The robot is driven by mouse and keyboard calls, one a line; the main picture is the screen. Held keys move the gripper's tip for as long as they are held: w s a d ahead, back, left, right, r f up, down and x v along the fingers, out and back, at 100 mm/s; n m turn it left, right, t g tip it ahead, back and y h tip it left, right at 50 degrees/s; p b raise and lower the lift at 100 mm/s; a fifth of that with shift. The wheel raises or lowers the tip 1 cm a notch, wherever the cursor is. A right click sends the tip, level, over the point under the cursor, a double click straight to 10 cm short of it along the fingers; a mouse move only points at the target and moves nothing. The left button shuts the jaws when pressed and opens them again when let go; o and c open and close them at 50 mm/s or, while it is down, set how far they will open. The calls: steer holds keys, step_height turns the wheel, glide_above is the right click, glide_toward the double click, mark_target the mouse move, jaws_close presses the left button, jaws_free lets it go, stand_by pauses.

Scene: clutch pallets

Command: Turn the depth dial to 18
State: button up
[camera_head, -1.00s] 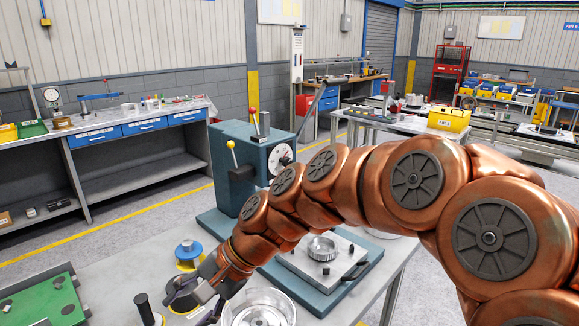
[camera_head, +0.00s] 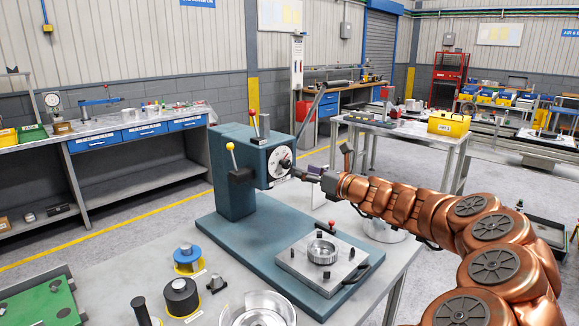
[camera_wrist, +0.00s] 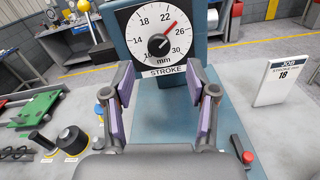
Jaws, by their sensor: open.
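The dial (camera_wrist: 148,22) on the teal press is a white round face marked STROKE mm, numbered 10 to 30. Its red pointer (camera_wrist: 170,29) points between 22 and 26, and a black knob (camera_wrist: 157,45) sits at its centre. In the head view the dial (camera_head: 280,161) faces right, towards my gripper (camera_head: 304,175). In the wrist view my gripper (camera_wrist: 160,82) is open and empty, its purple-padded fingers apart below and in front of the dial. I cannot tell the exact gap to the knob. A job card (camera_wrist: 284,80) reads stroke 18.
Dark and blue spools (camera_head: 181,297), a metal bowl (camera_head: 258,309) and a green tray (camera_head: 42,306) stand at the front left.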

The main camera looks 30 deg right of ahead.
mark_target(288, 165)
steer(key=shift+p+x, duration=0.5)
steer(key=shift+x, duration=2.8)
steer(key=shift+c, duration=0.4)
jaws_close()
